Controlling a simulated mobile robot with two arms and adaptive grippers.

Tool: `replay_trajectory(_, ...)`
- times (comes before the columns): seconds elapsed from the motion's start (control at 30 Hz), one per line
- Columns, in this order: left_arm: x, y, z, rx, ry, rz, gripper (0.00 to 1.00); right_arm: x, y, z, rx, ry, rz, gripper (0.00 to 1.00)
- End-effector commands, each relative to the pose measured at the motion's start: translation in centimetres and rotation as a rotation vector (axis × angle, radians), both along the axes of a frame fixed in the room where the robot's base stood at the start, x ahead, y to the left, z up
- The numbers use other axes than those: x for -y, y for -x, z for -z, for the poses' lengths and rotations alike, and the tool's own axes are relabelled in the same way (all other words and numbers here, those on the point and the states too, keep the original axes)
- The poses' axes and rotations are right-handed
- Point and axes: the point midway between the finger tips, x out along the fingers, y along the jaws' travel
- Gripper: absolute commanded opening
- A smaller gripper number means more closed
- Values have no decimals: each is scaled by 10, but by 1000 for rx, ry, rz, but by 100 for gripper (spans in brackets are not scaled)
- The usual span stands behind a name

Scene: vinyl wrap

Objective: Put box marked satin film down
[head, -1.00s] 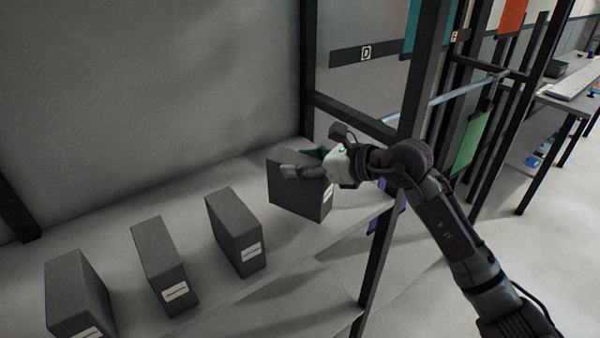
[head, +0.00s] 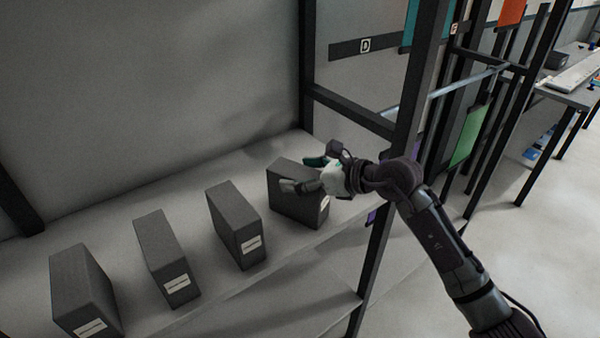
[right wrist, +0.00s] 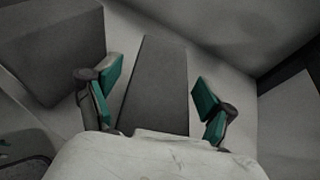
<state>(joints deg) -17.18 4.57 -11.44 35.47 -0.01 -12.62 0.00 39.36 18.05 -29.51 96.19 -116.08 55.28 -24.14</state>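A dark grey box (head: 292,207) with a white label stands upright on the shelf (head: 275,262), at the right end of a row of similar boxes. The label's writing is too small to read. My right gripper (head: 303,173) is at the top of this box. In the right wrist view, the open fingers of the gripper (right wrist: 158,98) straddle the box (right wrist: 157,75), with a gap visible beside it on each side. My left gripper is in neither view.
Several more labelled grey boxes, such as the nearest neighbour (head: 232,225), stand spaced to the left. A dark rack post (head: 412,95) rises right of the shelf, close to my right arm. A back panel (head: 170,90) closes the shelf behind.

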Motion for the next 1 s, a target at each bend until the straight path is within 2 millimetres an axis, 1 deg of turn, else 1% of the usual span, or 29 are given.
replay_trajectory(0.17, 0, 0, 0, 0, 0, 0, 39, 0, 0, 0, 0, 0, 0, 83)
replay_trajectory(0.27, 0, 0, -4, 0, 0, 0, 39, 0, 0, -5, 1, -1, 0, 83)
replay_trajectory(0.33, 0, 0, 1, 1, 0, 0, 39, 7, 3, -4, 1, 1, 2, 83)
replay_trajectory(0.43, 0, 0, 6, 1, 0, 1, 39, 20, 11, -8, 2, 2, 2, 83)
replay_trajectory(0.7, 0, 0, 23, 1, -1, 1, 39, 68, 40, -27, 3, 4, 3, 83)
replay_trajectory(0.8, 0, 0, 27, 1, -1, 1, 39, 81, 48, -34, 1, 2, 2, 83)
replay_trajectory(0.9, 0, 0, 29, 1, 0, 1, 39, 90, 54, -39, 1, 2, 2, 83)
replay_trajectory(1.0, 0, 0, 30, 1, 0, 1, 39, 95, 58, -42, 1, 2, 1, 83)
